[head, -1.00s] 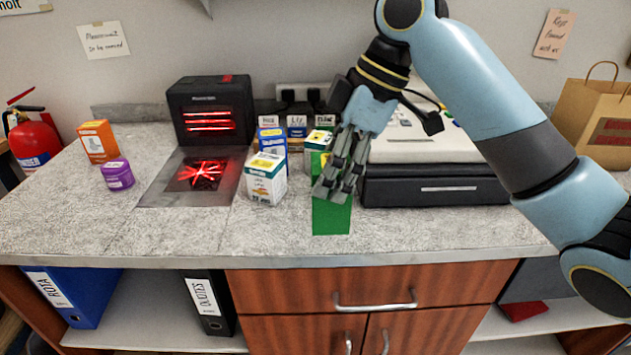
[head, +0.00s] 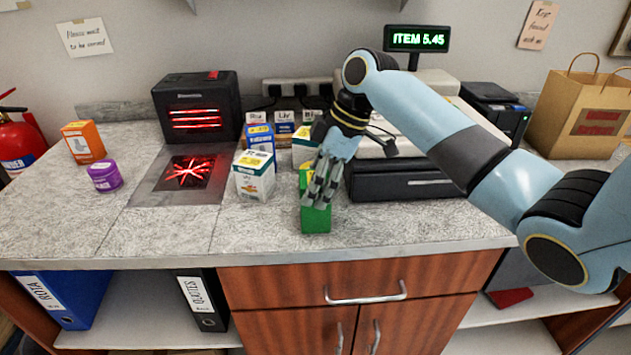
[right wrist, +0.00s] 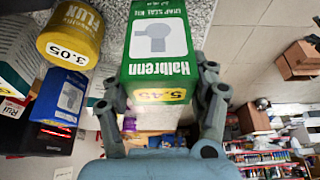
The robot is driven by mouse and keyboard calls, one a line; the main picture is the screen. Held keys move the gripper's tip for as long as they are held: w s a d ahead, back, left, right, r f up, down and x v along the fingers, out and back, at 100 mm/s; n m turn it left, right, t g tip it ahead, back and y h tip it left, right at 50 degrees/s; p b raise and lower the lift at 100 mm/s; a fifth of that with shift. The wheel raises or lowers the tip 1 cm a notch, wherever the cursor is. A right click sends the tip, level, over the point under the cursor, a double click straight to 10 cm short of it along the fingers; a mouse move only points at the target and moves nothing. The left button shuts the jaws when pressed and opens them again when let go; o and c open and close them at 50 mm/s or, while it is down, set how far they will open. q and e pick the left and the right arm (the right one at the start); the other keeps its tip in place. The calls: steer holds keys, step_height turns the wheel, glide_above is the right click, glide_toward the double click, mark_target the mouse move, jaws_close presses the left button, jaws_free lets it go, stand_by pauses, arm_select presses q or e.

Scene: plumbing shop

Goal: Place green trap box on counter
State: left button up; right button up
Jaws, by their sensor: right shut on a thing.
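The green trap box (head: 316,218) is upright over the front middle of the counter (head: 265,235), right of a white and green box. My right gripper (head: 318,198) reaches down over it, shut on its upper part and hiding part of its face. In the right wrist view the box (right wrist: 157,62) shows a label reading Halbrenn and a price of 5.45, with a finger of the gripper (right wrist: 163,100) on each side. I cannot tell whether its base touches the counter. My left gripper is not in view.
A white and green box (head: 254,178) and several small boxes stand left of and behind the green box. A black cash drawer (head: 405,187) is close on its right. A red-lit scanner plate (head: 150,190), purple tub (head: 105,177) and orange box (head: 84,142) are left. The counter's front strip is clear.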

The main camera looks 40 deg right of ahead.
steer(key=o, duration=1.3)
steer(key=shift+f, duration=0.1)
steer(key=b+v, duration=0.1)
steer(key=v, duration=1.1)
